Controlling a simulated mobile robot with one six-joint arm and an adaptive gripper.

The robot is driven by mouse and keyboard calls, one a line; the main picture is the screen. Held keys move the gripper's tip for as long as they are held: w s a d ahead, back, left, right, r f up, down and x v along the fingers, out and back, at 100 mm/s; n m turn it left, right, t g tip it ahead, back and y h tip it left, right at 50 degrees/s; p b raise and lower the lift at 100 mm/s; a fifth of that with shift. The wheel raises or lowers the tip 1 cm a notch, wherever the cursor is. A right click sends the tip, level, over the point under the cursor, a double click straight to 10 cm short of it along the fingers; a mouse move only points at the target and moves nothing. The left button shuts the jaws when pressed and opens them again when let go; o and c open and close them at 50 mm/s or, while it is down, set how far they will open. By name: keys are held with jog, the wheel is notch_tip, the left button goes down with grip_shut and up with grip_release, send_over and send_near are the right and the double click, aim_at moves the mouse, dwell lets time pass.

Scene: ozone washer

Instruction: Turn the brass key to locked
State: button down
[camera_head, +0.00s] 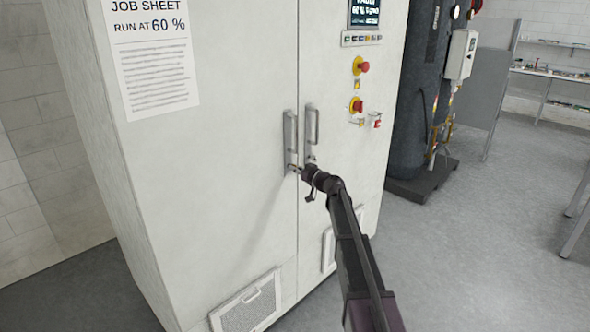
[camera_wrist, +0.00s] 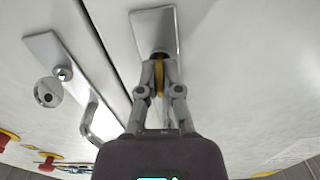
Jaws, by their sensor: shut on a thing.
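The brass key (camera_wrist: 159,76) shows as a thin yellow strip between my fingers in the wrist view. My gripper (camera_wrist: 160,72) is shut on it, in front of the lower end of a grey handle plate (camera_wrist: 153,24). The fingers hide most of the key, so its turn angle cannot be told. In the head view my gripper (camera_head: 298,170) is at the foot of the left door handle (camera_head: 290,138) on the white cabinet (camera_head: 225,150).
The right door handle (camera_head: 312,125) is close beside my gripper. In the wrist view its plate (camera_wrist: 45,48) has a lock and a round silver disc (camera_wrist: 47,92). Red knobs (camera_head: 361,66) and a screen (camera_head: 364,12) are above right. A dark tank (camera_head: 415,90) stands right; the floor there is open.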

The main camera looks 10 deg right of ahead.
jog(key=shift+n, duration=0.6)
jog(key=c, duration=0.8)
grip_release()
jog(key=shift+f, duration=0.1)
jog(key=shift+s, duration=0.1)
jog(key=v, duration=1.1)
jog(key=shift+s+d, duration=0.2)
jog(key=shift+s, duration=0.1)
jog(key=shift+a, duration=0.1)
